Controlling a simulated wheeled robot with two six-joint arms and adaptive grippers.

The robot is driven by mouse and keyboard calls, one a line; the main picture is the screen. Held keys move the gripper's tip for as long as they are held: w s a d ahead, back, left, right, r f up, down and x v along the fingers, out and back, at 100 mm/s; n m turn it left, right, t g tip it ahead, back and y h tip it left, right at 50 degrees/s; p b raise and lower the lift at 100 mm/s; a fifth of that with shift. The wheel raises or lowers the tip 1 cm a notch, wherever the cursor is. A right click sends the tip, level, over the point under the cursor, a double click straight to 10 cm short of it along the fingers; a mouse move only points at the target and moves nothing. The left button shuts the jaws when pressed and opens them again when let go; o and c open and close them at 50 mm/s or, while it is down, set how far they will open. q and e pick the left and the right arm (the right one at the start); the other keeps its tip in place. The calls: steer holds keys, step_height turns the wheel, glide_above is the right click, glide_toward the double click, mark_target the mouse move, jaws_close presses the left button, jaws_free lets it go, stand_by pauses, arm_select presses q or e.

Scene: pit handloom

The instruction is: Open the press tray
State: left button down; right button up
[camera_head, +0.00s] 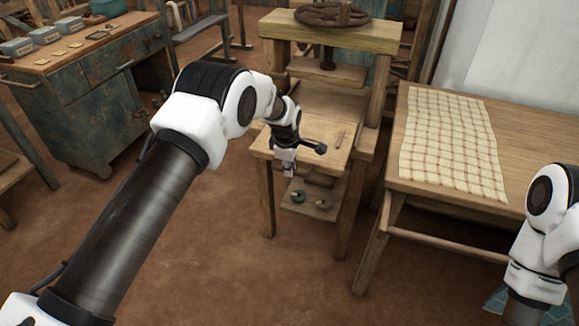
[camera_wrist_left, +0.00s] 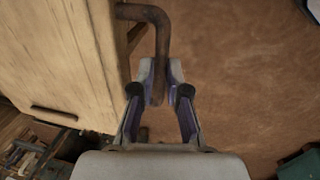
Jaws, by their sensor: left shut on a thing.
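The wooden press (camera_head: 330,35) stands in the upper middle of the head view. Its press tray (camera_head: 340,160) is a pale wooden board at mid height, with its front edge facing me. My left gripper (camera_head: 286,165) is at the tray's front. In the left wrist view the fingertips (camera_wrist_left: 161,78) are closed on a bent, rusty metal handle (camera_wrist_left: 156,22), beside the tray's pale wood (camera_wrist_left: 65,60). In the head view my gripper hides most of the handle. Only part of my right arm shows, at the right edge; its gripper is out of view.
A table with a checked cloth (camera_head: 452,140) stands right of the press. A worn blue-green cabinet (camera_head: 95,115) with small boxes on top is at the left. A low shelf (camera_head: 312,205) with small items sits under the tray. The brown floor in front is clear.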

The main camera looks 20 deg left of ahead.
arm_select(q)
steer(key=shift+s+r, duration=0.1)
steer(key=shift+s, duration=0.2)
arm_select(e)
steer(key=shift+s, duration=0.4)
arm_select(q)
steer(key=c, duration=1.2)
jaws_free()
steer(key=r, duration=0.4)
steer(key=s+r, duration=0.1)
steer(key=r, duration=0.2)
steer(key=s+r, duration=0.1)
steer(key=r, duration=0.3)
steer(key=shift+s+r, duration=0.15)
steer(key=shift+r, duration=0.2)
steer(key=shift+f, duration=0.1)
